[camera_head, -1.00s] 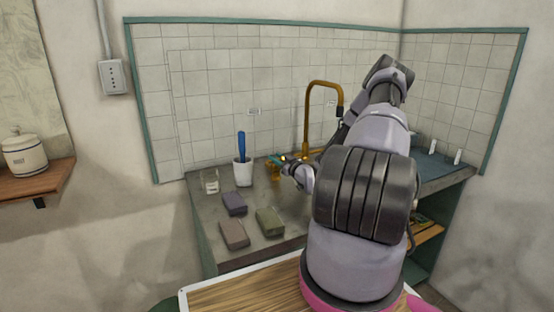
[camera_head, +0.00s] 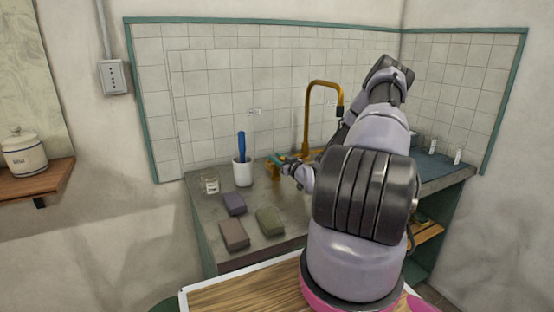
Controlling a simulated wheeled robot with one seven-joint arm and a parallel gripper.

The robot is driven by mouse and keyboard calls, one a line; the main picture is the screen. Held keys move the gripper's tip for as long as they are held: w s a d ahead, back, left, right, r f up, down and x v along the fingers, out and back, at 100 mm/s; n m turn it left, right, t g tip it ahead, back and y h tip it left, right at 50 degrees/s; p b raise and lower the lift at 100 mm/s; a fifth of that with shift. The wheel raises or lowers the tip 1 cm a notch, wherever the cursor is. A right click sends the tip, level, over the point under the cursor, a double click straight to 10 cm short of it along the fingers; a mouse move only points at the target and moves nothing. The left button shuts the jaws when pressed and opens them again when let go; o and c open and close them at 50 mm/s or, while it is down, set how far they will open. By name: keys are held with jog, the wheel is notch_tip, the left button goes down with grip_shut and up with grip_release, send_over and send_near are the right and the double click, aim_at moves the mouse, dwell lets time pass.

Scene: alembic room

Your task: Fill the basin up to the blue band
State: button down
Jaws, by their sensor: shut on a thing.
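A brass tap with a tall curved spout (camera_head: 309,115) stands at the back of the counter by the tiled wall. My gripper (camera_head: 277,162) is at the low brass fitting left of the spout's foot, shut on what looks like the tap's handle; the contact is small and partly hidden. The basin and any blue band are not visible; my arm covers the counter below the spout. No water can be made out.
A white cup (camera_head: 243,172) with a blue-handled tool and a clear glass (camera_head: 210,182) stand left of my gripper. Dark purple (camera_head: 234,204), brown (camera_head: 234,235) and green (camera_head: 270,221) blocks lie in front. A blue mat (camera_head: 440,165) is at right.

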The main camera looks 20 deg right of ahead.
dwell(0.6)
jog(key=shift+w+r+g, duration=0.3)
jog(key=shift+w+g, duration=0.3)
jog(key=shift+g, duration=0.6)
jog(key=shift+w+a+g+h, duration=0.1)
jog(key=shift+w+g+h, duration=0.3)
jog(key=shift+g, duration=0.5)
jog(key=g, duration=0.1)
jog(key=w+g, duration=0.1)
jog(key=shift+w+m+g, duration=0.25)
jog(key=shift+m+g, duration=0.15)
jog(key=shift+w+f+g, duration=0.25)
jog(key=shift+w+g, duration=0.15)
jog(key=shift+g, duration=0.6)
jog(key=c, duration=0.6)
grip_release()
